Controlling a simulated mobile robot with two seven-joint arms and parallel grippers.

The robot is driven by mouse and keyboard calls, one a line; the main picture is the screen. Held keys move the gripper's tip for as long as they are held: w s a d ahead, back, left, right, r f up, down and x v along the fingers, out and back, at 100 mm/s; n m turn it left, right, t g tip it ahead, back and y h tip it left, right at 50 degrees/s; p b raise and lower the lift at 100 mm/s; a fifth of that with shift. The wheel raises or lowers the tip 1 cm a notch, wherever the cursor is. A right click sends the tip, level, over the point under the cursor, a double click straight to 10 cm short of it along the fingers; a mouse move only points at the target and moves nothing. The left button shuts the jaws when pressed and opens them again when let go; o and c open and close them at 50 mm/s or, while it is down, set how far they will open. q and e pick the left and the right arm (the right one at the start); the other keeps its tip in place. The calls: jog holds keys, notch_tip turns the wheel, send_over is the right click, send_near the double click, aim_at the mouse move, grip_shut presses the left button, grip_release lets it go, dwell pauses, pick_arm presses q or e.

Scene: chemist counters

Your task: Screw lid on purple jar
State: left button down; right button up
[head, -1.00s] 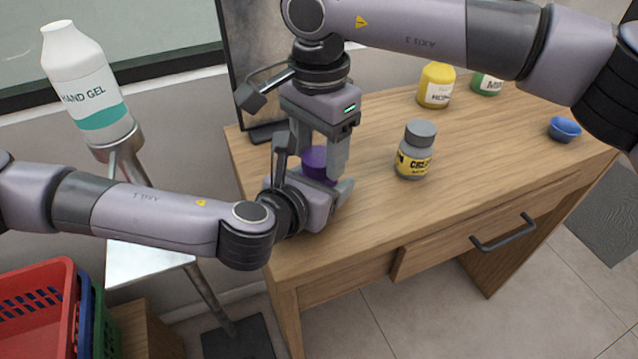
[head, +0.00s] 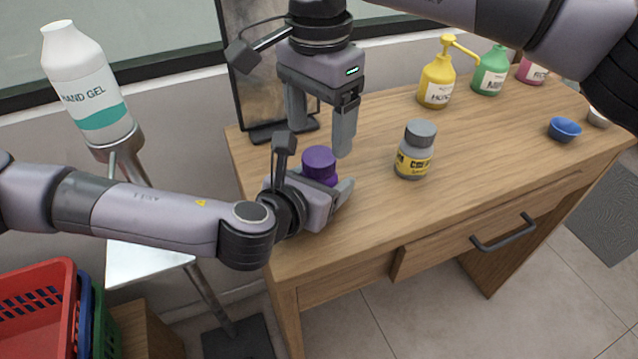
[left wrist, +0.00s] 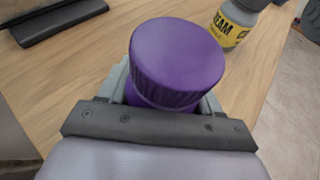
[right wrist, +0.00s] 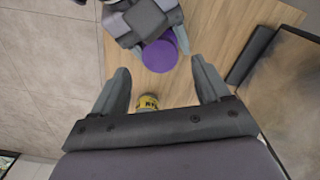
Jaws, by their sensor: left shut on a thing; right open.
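The purple jar (head: 323,178) stands on the wooden desk with its ribbed purple lid (head: 319,160) on top. The lid also shows in the left wrist view (left wrist: 178,62), where it sits on the jar and looks level. My left gripper (head: 335,200) is shut around the jar's body below the lid. My right gripper (head: 323,128) is open and empty, above the lid and apart from it. In the right wrist view the lid (right wrist: 157,56) lies beyond the open fingers. The jar's lower body is mostly hidden by the left gripper.
A grey cream jar (head: 414,152) stands to the right on the desk (head: 480,160). Yellow (head: 437,82) and green (head: 489,72) pump bottles and a blue bowl (head: 564,129) are farther right. A dark upright panel (head: 255,60) stands behind.

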jog(key=o, duration=0.4)
notch_tip(320, 180, up, 12)
dwell(0.3)
pick_arm(q)
jog(key=shift+c, duration=0.7)
grip_release()
jog(key=shift+v, duration=3.6)
pick_arm(e)
jog(key=shift+f, duration=0.15)
